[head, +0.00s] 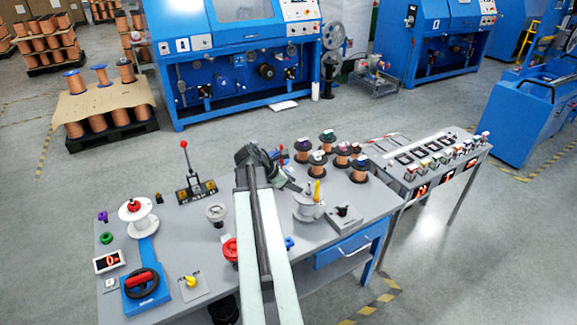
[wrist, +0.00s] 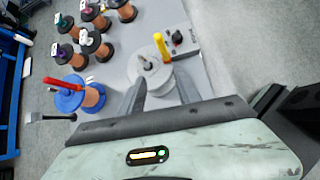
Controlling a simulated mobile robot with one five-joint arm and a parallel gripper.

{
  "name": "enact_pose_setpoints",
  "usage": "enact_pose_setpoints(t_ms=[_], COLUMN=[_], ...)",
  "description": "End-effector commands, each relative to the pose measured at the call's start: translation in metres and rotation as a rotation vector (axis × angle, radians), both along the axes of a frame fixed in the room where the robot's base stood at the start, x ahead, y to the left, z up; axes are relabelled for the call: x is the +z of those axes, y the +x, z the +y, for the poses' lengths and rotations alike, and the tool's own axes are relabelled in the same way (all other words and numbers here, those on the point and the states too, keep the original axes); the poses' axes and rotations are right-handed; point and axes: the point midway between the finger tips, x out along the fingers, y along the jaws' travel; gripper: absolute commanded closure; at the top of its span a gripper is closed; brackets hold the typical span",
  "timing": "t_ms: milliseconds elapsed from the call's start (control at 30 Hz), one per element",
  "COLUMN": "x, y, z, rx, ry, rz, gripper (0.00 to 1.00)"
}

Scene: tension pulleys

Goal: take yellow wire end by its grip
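An upright yellow grip (head: 317,190) stands at the grey, round-topped pulley device (head: 306,208) on the workbench, right of my arm in the head view. The grip also shows in the wrist view (wrist: 161,47), beside the pale disc (wrist: 150,72) of that device. No thin wire can be made out at it. My gripper (wrist: 160,92) is open, its two dark fingers apart and pointing toward the device; nothing is seen held between them. In the head view, my gripper (head: 280,172) is above the bench, left of and behind the yellow grip, apart from it.
Several copper spools with black flanges (head: 318,160) stand behind the device. A small box with a black knob (head: 343,214) is just right of it. A blue-flanged spool with a red peg (wrist: 78,97) is left in the wrist view. A lever stand (head: 190,180) is at the bench's left.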

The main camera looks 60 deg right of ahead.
Motion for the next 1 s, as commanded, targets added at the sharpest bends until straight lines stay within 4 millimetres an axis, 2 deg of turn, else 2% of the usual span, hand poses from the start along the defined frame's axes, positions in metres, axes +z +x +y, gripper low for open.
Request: enact_pose_setpoints(t_ms=[33, 67, 167, 467, 1000], x=[0.01, 0.012, 0.016, 0.008, -0.042], y=[-0.018, -0.025, -0.038, -0.037, -0.059], z=[-0.012, -0.017, -0.025, -0.027, -0.066], rx=[0.01, 0.018, 0.034, 0.045, 0.049], ry=[0.002, 0.003, 0.008, 0.01, 0.009], rz=[0.04, 0.061, 0.1, 0.104, 0.101], gripper=[0.6, 0.6, 0.6, 0.6, 0.6])
